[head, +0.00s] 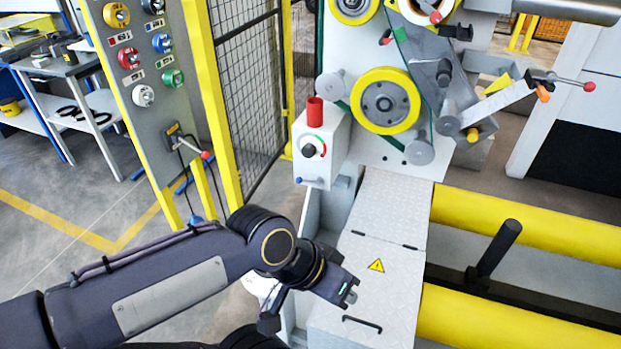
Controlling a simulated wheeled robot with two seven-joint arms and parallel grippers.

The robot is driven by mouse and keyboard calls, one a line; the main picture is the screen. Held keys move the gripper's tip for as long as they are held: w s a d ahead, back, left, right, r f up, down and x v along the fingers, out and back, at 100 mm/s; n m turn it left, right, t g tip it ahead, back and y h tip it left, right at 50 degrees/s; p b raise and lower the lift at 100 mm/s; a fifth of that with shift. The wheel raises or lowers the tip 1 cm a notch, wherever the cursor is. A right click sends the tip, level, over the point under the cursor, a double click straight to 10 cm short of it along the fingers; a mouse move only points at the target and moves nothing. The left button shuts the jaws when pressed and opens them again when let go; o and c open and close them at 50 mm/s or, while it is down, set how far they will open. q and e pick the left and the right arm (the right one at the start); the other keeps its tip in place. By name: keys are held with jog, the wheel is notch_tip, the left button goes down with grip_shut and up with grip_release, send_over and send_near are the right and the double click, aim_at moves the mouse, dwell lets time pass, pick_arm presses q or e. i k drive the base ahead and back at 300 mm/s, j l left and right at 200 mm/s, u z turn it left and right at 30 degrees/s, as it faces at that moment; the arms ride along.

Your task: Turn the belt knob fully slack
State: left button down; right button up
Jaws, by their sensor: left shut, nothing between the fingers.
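The belt knob (309,150) is a small black dial on the front of a white control box, with a green-to-red arc beside it. A red cylinder (315,109) stands on top of the box. My left gripper (350,296) is shut and empty, over the white machine cover below and to the right of the knob. It is well apart from the knob. The knob's exact pointer angle is too small to tell. My right gripper is not in view.
A yellow-rimmed wheel (385,101) and belt rollers sit right of the box. A blue-tipped lever (308,181) sticks out below the knob. Yellow rollers (520,225) lie at right. A grey panel with coloured knobs (150,90) and a mesh fence stand at left.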

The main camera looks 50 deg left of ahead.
aim_at(309, 150)
jog(key=u, duration=1.6)
